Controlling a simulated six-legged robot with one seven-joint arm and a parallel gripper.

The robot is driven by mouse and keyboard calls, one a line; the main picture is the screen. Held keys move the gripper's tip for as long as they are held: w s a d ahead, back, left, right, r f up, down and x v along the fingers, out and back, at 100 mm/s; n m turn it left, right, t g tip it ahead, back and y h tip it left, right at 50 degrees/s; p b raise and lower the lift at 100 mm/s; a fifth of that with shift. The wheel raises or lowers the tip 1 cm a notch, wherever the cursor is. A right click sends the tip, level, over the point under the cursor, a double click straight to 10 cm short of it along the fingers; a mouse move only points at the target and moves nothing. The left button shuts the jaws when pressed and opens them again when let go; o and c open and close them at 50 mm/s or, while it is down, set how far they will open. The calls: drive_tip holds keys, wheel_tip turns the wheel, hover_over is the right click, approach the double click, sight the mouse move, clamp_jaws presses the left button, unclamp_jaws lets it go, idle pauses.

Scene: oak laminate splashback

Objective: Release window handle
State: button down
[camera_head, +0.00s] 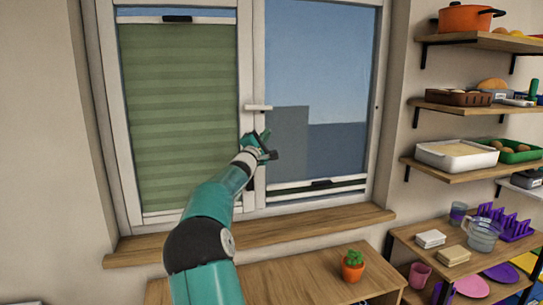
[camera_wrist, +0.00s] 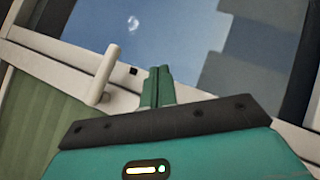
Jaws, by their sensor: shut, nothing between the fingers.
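The white window handle (camera_head: 258,107) sits on the frame between the two window panes and points sideways to the right in the head view. In the wrist view the handle (camera_wrist: 105,75) stands out from the white frame, left of my fingers. My gripper (camera_head: 268,141) is just below and right of the handle, apart from it. In the wrist view my gripper's green fingers (camera_wrist: 157,84) are together with nothing between them. The window (camera_head: 320,90) looks closed.
A green pleated blind (camera_head: 180,115) covers the left pane. A wooden sill (camera_head: 290,228) runs below the window. A potted plant (camera_head: 353,265) stands on the wooden top below. Wall shelves (camera_head: 480,108) with dishes and food fill the right side. The space before the right pane is clear.

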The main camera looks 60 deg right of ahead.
drive_tip(key=s+a+f, duration=0.3)
drive_tip(key=s+f, duration=0.1)
drive_tip(key=f, duration=0.1)
drive_tip(key=shift+a, duration=0.4)
drive_tip(key=shift+w+f, duration=0.1)
